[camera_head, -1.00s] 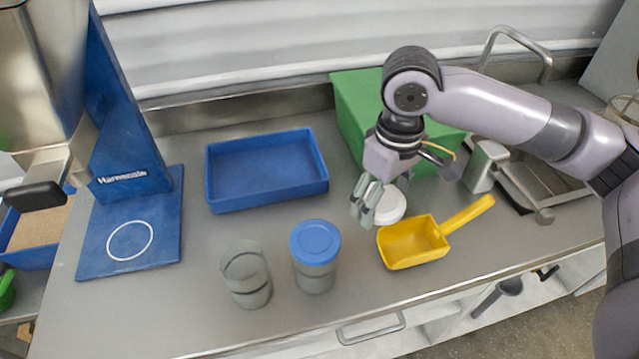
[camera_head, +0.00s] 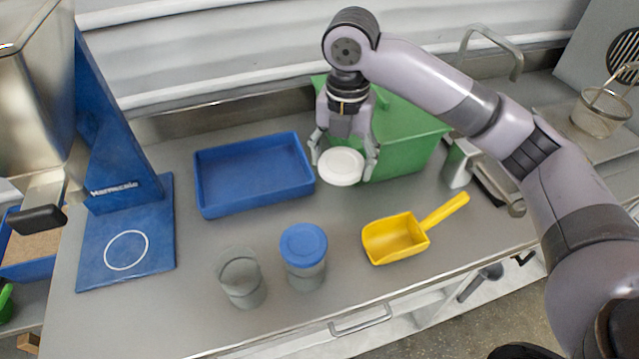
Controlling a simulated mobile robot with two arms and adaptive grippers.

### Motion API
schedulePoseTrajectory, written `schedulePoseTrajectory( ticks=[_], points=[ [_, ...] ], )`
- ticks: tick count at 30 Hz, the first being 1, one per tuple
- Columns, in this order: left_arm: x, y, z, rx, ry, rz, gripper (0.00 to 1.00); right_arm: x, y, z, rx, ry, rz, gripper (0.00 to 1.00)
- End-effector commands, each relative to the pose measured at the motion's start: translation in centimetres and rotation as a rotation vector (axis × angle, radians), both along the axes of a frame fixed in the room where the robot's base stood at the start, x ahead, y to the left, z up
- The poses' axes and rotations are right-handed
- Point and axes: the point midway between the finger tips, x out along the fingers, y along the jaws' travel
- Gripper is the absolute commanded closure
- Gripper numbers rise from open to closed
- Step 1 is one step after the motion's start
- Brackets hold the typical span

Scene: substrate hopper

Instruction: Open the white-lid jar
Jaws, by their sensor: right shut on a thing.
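The white lid (camera_head: 341,167) is a flat round disc between the fingers of my right gripper (camera_head: 343,161), in front of the green box. The gripper is shut on the lid, one finger on each side. No jar body shows under it. A clear open jar (camera_head: 242,280) without a lid stands upright at the front of the counter. To its right stands a similar jar with a blue lid (camera_head: 303,246) on it. My left gripper is not in view.
A blue tray (camera_head: 207,200) lies behind the jars. A yellow scoop (camera_head: 394,240) lies to their right. A green box (camera_head: 408,148) stands behind my right gripper. A blue hopper stand with a white circle (camera_head: 126,251) is at the left.

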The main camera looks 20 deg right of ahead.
Motion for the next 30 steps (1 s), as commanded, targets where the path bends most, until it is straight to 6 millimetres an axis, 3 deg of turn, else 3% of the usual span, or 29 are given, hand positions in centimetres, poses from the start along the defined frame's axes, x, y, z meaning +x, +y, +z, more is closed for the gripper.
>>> schedulePoseTrajectory(
  ticks=[6,11,14,30],
  points=[
    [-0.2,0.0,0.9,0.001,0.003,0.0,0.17,0.7,0.2,0.7,0.002,0.015,0.328,0.64],
    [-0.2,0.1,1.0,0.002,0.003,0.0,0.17,0.8,0.2,0.7,0.001,0.02,0.443,0.64],
    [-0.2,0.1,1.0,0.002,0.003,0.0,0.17,0.8,0.2,-0.3,0.003,0.023,0.465,0.64],
    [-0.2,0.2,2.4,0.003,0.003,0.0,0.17,0.8,0.1,-13.2,0.001,0.023,0.465,0.64]
  ],
)
